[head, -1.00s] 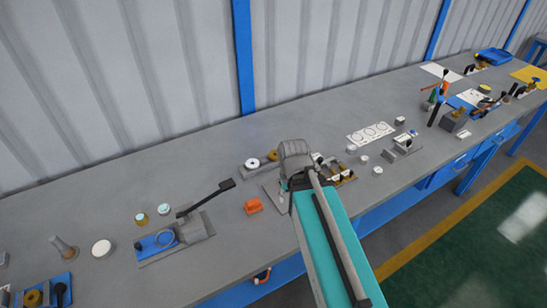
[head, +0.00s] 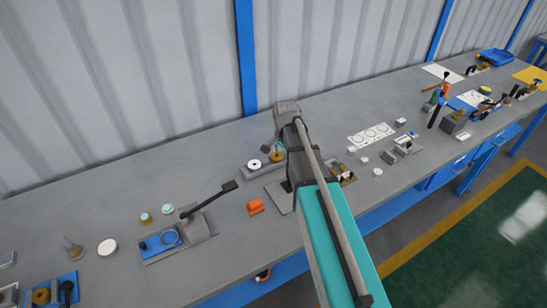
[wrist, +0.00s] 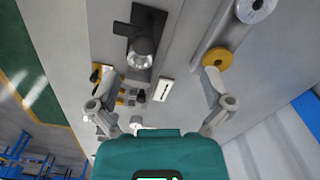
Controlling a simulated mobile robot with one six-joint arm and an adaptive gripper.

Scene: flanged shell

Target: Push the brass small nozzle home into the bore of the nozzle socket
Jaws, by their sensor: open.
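In the wrist view my gripper (wrist: 158,84) is open, its two fingers wide apart with nothing between the tips. A brass round piece with a pale centre (wrist: 216,57), perhaps the small nozzle, sits on a grey bar by the right fingertip; I cannot tell if they touch. In the head view this brass piece (head: 277,157) stands beside a white ring (head: 254,164) on the bar. A dark base with a round grey top (wrist: 143,50) lies beyond the fingers, left of the bar; I cannot tell whether it is the nozzle socket. My arm hides part of this area in the head view.
A white card with circles (head: 371,135) and small blocks (head: 400,148) lie to the right. Bare bench lies between the orange block and the bar.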

